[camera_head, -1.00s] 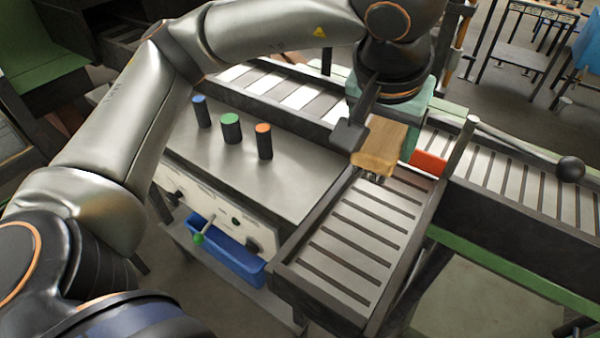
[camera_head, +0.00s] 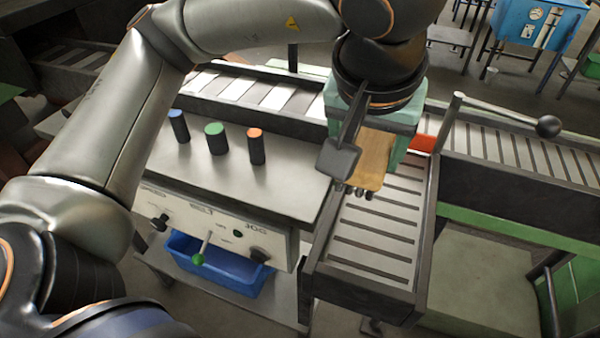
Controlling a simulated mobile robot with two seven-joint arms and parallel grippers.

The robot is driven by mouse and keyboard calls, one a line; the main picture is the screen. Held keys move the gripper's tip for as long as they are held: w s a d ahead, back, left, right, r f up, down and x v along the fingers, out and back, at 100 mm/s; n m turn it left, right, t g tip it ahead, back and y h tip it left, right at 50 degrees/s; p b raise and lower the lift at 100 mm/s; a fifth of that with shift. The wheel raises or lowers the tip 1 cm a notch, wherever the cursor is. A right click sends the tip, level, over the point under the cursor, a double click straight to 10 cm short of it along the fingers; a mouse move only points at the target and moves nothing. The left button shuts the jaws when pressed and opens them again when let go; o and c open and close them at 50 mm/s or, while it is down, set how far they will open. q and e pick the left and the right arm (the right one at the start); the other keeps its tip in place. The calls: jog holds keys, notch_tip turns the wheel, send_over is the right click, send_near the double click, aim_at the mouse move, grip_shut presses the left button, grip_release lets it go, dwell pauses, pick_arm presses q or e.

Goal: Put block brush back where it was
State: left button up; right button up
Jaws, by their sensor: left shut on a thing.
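The block brush (camera_head: 374,160) has a tan wooden body with dark bristle tufts along its lower edge. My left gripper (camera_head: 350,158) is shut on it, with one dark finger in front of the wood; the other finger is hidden. The brush is at the far end of a short slatted roller table (camera_head: 372,240). I cannot tell whether the bristles touch the slats. My right gripper is not in view.
A steel-topped control desk (camera_head: 240,180) with blue, green and orange cylinders stands left of the brush. A blue bin (camera_head: 215,268) sits below it. A long conveyor (camera_head: 520,160) runs behind, with a ball-ended lever (camera_head: 548,126) at the right.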

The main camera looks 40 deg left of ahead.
pick_arm(q)
jog(key=w+a+f, duration=0.1)
jog(key=a+f, duration=0.2)
jog(key=a, duration=0.1)
jog(key=w+a+f, duration=0.2)
jog(key=a+f, duration=0.1)
jog(key=a, duration=0.1)
jog(key=w+a+f+b, duration=0.1)
jog(key=w+a+f, duration=0.1)
jog(key=a, duration=0.2)
jog(key=shift+f, duration=0.4)
jog(key=f, duration=0.2)
jog(key=a+f, duration=0.1)
jog(key=shift+w+f, duration=0.25)
jog(key=shift+f, duration=0.35)
jog(key=shift+f+b, duration=0.15)
jog(key=shift+b, duration=0.15)
jog(key=o, duration=1.3)
jog(key=shift+d, duration=0.1)
